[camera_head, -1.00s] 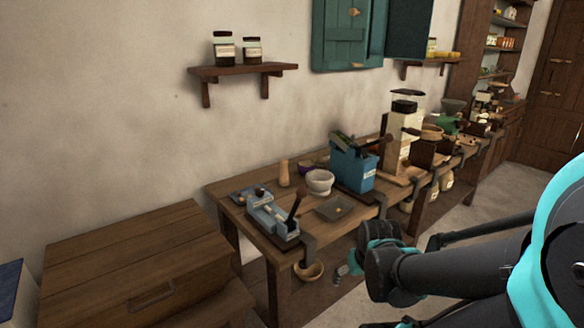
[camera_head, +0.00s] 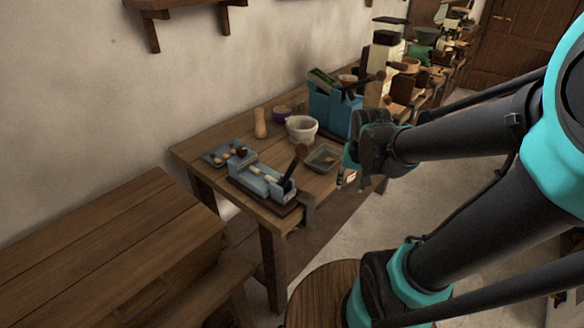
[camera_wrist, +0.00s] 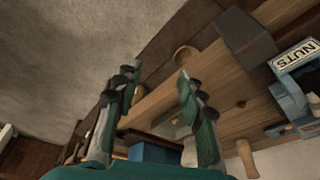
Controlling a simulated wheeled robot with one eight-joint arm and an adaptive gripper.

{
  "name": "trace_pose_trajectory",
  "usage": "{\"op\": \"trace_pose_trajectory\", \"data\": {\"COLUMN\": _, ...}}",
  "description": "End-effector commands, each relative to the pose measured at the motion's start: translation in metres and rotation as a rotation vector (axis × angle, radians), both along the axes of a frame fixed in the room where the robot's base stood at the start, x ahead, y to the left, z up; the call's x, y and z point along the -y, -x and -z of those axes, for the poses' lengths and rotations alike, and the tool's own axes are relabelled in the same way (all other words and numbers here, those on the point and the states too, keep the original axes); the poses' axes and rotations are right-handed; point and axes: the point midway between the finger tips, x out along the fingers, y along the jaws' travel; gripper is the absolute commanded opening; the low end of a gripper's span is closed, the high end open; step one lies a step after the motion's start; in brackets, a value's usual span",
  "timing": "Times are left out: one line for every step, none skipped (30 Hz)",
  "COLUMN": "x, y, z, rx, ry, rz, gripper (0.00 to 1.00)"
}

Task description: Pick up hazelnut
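A square grey dish (camera_head: 314,166) further right holds a small tan piece (camera_head: 329,160). My gripper (camera_head: 347,178) hangs to the right of this dish, by the bench's front edge and apart from the tray. In the wrist view, my gripper (camera_wrist: 157,88) has its two fingers spread wide with nothing between them.
A blue lever cracker (camera_head: 262,181) stands between tray and front edge. A pale mortar (camera_head: 301,129), a wooden pestle-like piece (camera_head: 260,122) and a blue box (camera_head: 335,110) stand behind. A NUTS label (camera_wrist: 296,56) shows in the wrist view. A wooden chest (camera_head: 110,240) stands left.

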Motion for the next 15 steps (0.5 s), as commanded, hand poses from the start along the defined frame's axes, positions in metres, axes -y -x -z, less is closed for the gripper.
{"op": "trace_pose_trajectory", "data": {"x": -0.008, "y": -0.008, "z": -0.007, "rx": -0.01, "ry": -0.005, "rz": 0.013, "gripper": 0.4}}
{"op": "trace_pose_trajectory", "data": {"x": -0.012, "y": -0.012, "z": -0.01, "rx": -0.017, "ry": -0.007, "rz": 0.025, "gripper": 0.4}}
{"op": "trace_pose_trajectory", "data": {"x": -0.018, "y": -0.018, "z": -0.015, "rx": -0.024, "ry": -0.011, "rz": 0.041, "gripper": 0.4}}
{"op": "trace_pose_trajectory", "data": {"x": -0.022, "y": -0.023, "z": -0.018, "rx": -0.031, "ry": -0.014, "rz": 0.055, "gripper": 0.4}}
{"op": "trace_pose_trajectory", "data": {"x": -0.027, "y": -0.027, "z": -0.022, "rx": -0.038, "ry": -0.017, "rz": 0.067, "gripper": 0.4}}
{"op": "trace_pose_trajectory", "data": {"x": -0.034, "y": -0.033, "z": -0.027, "rx": -0.047, "ry": -0.02, "rz": 0.086, "gripper": 0.4}}
{"op": "trace_pose_trajectory", "data": {"x": -0.04, "y": -0.037, "z": -0.032, "rx": -0.053, "ry": -0.023, "rz": 0.101, "gripper": 0.4}}
{"op": "trace_pose_trajectory", "data": {"x": -0.046, "y": -0.042, "z": -0.036, "rx": -0.06, "ry": -0.025, "rz": 0.116, "gripper": 0.4}}
{"op": "trace_pose_trajectory", "data": {"x": -0.055, "y": -0.048, "z": -0.042, "rx": -0.071, "ry": -0.027, "rz": 0.137, "gripper": 0.4}}
{"op": "trace_pose_trajectory", "data": {"x": -0.062, "y": -0.053, "z": -0.047, "rx": -0.078, "ry": -0.029, "rz": 0.155, "gripper": 0.4}}
{"op": "trace_pose_trajectory", "data": {"x": -0.07, "y": -0.059, "z": -0.052, "rx": -0.087, "ry": -0.029, "rz": 0.173, "gripper": 0.4}}
{"op": "trace_pose_trajectory", "data": {"x": -0.082, "y": -0.065, "z": -0.06, "rx": -0.098, "ry": -0.03, "rz": 0.2, "gripper": 0.4}}
{"op": "trace_pose_trajectory", "data": {"x": -0.092, "y": -0.071, "z": -0.066, "rx": -0.107, "ry": -0.03, "rz": 0.222, "gripper": 0.4}}
{"op": "trace_pose_trajectory", "data": {"x": -0.103, "y": -0.076, "z": -0.072, "rx": -0.115, "ry": -0.03, "rz": 0.246, "gripper": 0.4}}
{"op": "trace_pose_trajectory", "data": {"x": -0.119, "y": -0.083, "z": -0.082, "rx": -0.128, "ry": -0.028, "rz": 0.279, "gripper": 0.4}}
